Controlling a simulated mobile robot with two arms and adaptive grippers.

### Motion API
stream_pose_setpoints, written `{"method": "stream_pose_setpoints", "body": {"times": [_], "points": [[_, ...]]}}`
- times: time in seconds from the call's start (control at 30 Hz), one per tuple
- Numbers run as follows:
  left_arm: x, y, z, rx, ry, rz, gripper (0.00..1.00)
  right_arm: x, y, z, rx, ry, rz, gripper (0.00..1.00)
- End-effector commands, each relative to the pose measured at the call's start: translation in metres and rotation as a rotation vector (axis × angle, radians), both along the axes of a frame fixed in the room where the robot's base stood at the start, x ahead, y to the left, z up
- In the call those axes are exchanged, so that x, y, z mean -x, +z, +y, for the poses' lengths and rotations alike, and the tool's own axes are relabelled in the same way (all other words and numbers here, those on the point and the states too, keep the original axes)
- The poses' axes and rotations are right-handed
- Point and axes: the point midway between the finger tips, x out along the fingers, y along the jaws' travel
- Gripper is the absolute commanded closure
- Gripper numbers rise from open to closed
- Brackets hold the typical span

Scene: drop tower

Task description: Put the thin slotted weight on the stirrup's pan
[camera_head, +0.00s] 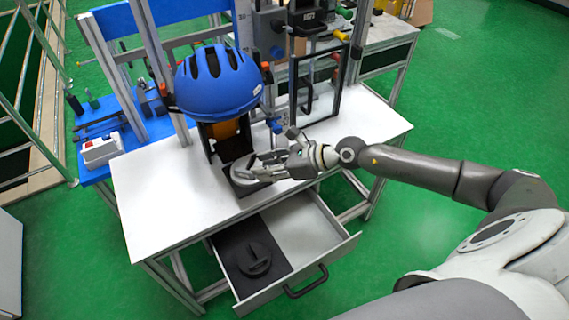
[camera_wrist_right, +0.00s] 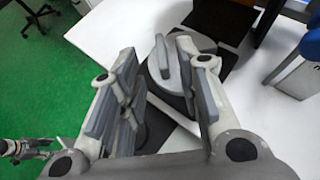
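A grey disc with an upright ridge (camera_wrist_right: 163,58) lies on a dark square plate on the white table, below the blue helmet; it looks like a slotted weight. It shows partly in the head view (camera_head: 243,174), where my gripper covers some of it. My right gripper (camera_head: 268,165) is just right of the disc. In the right wrist view its fingers (camera_wrist_right: 157,92) are wide apart, with nothing clamped between them. A darker round weight with a raised grip (camera_head: 255,261) lies in the open drawer. I cannot tell which part is the stirrup's pan. My left gripper is not in view.
The blue helmet (camera_head: 217,82) on its tower stands just behind my right gripper. A black frame (camera_head: 322,100) stands to the right. The open drawer (camera_head: 318,238) juts out below the table's front edge. The table's left half (camera_head: 157,207) is clear.

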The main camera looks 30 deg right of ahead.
Motion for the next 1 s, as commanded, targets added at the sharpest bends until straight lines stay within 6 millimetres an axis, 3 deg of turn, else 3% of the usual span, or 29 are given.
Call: {"method": "stream_pose_setpoints", "body": {"times": [0.1, 0.4, 0.87, 1.0], "points": [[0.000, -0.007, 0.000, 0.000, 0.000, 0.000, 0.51, 0.014, 0.007, -0.015, 0.004, 0.000, 0.002, 0.68], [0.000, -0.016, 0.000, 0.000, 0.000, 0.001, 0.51, 0.034, 0.024, -0.035, 0.001, 0.000, 0.002, 0.68], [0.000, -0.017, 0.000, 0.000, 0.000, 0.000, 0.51, 0.037, 0.030, -0.038, -0.001, 0.000, -0.001, 0.68], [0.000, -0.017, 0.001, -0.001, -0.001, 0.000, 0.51, 0.029, 0.021, -0.043, -0.069, -0.062, 0.036, 0.68]]}}
